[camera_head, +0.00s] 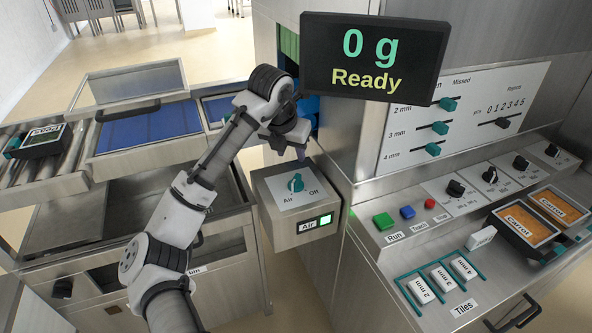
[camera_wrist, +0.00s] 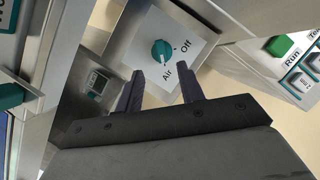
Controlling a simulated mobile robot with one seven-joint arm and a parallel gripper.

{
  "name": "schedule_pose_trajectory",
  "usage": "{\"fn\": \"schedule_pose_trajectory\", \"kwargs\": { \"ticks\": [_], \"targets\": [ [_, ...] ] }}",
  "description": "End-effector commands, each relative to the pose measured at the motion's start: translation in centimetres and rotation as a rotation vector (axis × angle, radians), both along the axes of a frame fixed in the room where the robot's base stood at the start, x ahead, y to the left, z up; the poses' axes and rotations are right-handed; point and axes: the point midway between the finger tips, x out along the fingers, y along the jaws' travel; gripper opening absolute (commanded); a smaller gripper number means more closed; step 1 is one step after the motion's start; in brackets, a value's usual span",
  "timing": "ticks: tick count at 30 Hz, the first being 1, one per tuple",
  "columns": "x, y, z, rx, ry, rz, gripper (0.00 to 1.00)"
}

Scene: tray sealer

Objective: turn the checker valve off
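The checker valve is a teal knob (camera_head: 296,183) on a white plate marked "Air" and "Off", on top of a steel box beside the machine. Its white pointer mark is turned to the "Air" side. In the wrist view the knob (camera_wrist: 161,50) lies beyond my fingertips, upper middle. My gripper (camera_head: 289,154) is above and behind the knob in the head view, apart from it. In the wrist view my gripper (camera_wrist: 163,82) has its two dark fingers spread with nothing between them.
The display (camera_head: 372,62) reads "0 g Ready" and overhangs to the right. The green Run button (camera_head: 383,221) and more buttons are on the panel to the right. A conveyor (camera_head: 150,127) lies left.

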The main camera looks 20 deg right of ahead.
Motion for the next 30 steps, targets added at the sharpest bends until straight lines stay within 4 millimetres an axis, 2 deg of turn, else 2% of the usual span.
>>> {"fn": "schedule_pose_trajectory", "kwargs": {
  "ticks": [9,15,21,29,30],
  "targets": [
    [1.9,-1.8,-6.2,-0.002,0.003,0.003,0.38],
    [2.8,-2.6,-9.1,-0.003,0.002,0.004,0.38],
    [3.1,-2.9,-10.3,-0.003,-0.001,0.003,0.38],
    [3.2,-2.9,-10.4,-0.003,-0.001,0.004,0.38],
    [3.2,-2.9,-10.4,-0.003,-0.001,0.004,0.34]
  ]
}}
